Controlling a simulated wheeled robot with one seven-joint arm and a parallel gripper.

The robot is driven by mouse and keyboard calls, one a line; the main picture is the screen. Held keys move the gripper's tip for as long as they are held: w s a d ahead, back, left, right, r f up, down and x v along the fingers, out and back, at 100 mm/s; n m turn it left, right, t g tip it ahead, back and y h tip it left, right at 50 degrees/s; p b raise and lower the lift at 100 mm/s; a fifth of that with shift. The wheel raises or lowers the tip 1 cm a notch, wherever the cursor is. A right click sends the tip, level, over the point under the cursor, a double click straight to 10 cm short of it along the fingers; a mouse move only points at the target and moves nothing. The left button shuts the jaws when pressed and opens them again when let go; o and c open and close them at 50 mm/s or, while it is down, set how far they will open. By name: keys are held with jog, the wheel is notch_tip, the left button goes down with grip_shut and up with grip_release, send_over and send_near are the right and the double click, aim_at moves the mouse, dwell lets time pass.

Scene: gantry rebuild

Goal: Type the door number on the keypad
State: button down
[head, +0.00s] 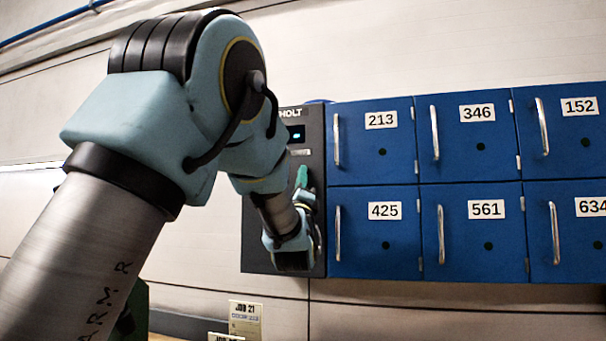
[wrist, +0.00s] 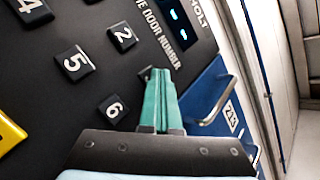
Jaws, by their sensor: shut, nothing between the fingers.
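The keypad panel (head: 257,240) is dark grey, marked HOLT, on the wall left of the blue lockers; my arm covers much of it. Its small display (head: 296,135) is lit; in the wrist view the display (wrist: 178,15) shows short teal marks. Keys 2 (wrist: 122,36), 5 (wrist: 74,63), 6 (wrist: 113,109) and 4 (wrist: 29,7) show there. My gripper (wrist: 158,73), with green fingers, is shut and empty. Its tips are over the panel beside keys 2 and 6, covering most of a dark key whose digit is hidden. I cannot tell whether they touch it.
Blue locker doors numbered 213 (head: 372,160), 346 (head: 465,155), 152, 425, 561 and 634 stand right of the panel, with protruding handles (head: 337,140). A paper note (head: 245,319) headed JOB 21 stands below; its smaller line is unclear. A yellow key (wrist: 10,133) is at the wrist view's left.

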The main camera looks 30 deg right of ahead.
jog(key=shift+s+a, duration=0.1)
jog(key=shift+s+a+b, duration=0.45)
jog(key=shift+s, duration=0.1)
jog(key=w+a+f+b, duration=0.6)
jog(key=w+a+b, duration=0.2)
jog(key=a+b, duration=0.1)
jog(key=shift+w+f, duration=0.15)
jog(key=shift+w, duration=0.1)
dwell(0.5)
jog(key=shift+w, duration=0.1)
jog(key=shift+w+d+b, duration=0.2)
jog(key=shift+b, duration=0.15)
